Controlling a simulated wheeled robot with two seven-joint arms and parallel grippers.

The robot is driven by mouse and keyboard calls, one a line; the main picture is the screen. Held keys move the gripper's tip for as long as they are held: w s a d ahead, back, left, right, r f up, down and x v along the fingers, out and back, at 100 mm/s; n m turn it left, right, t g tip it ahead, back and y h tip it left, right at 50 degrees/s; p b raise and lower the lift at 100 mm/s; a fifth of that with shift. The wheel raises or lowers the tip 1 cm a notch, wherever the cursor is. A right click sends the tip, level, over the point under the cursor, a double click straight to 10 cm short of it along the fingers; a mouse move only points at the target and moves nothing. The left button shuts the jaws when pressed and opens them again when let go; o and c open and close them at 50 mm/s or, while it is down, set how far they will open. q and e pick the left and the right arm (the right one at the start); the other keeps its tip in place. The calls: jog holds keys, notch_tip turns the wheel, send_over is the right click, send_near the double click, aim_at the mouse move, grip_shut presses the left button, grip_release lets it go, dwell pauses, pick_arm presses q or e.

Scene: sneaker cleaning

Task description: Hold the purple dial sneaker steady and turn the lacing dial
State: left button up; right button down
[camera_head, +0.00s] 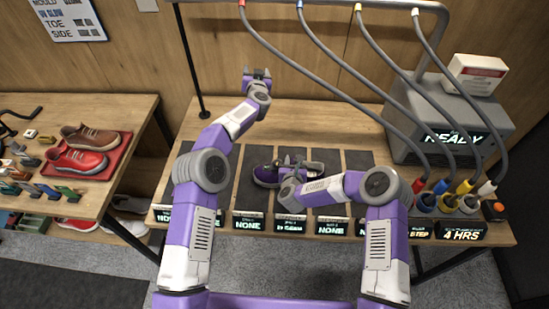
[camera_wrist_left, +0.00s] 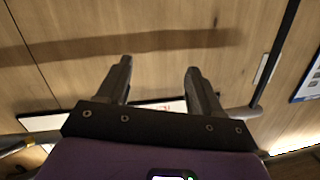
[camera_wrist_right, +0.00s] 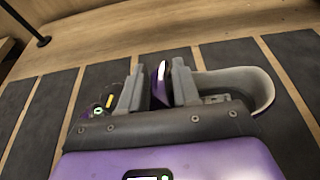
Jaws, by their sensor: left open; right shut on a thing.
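The purple and grey sneaker (camera_head: 266,175) lies on a dark mat strip on the table, partly hidden by my right arm in the head view. My right gripper (camera_head: 291,168) is over its middle. In the right wrist view, the right gripper (camera_wrist_right: 160,88) is shut on a purple part of the sneaker (camera_wrist_right: 250,82); the grey collar shows to the right of the fingers. A small round green-lit part (camera_wrist_right: 98,110), perhaps the dial, shows left of the fingers. My left gripper (camera_head: 257,74) is raised at the back, open and empty; its spread fingers (camera_wrist_left: 158,85) face the wooden wall.
Several dark mat strips (camera_head: 250,200) cross the table, with lit labels along its front edge. A grey machine (camera_head: 440,120) with hoses stands at the right. A side table with a red tray (camera_head: 118,155) of shoes stands at the left.

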pick_arm(q)
jog(key=d+f+m+g+h, duration=0.1)
jog(key=d+m+h, duration=0.5)
jog(key=m+g, duration=1.2)
jog(key=g, duration=0.4)
send_near(277, 162)
jog(key=shift+h, duration=0.4)
jog(key=x, duration=0.9)
jog(key=shift+a+f, duration=0.1)
jog(key=shift+a, duration=0.3)
jog(key=shift+c, duration=0.5)
jog(key=c, duration=1)
jog(key=shift+s, duration=0.1)
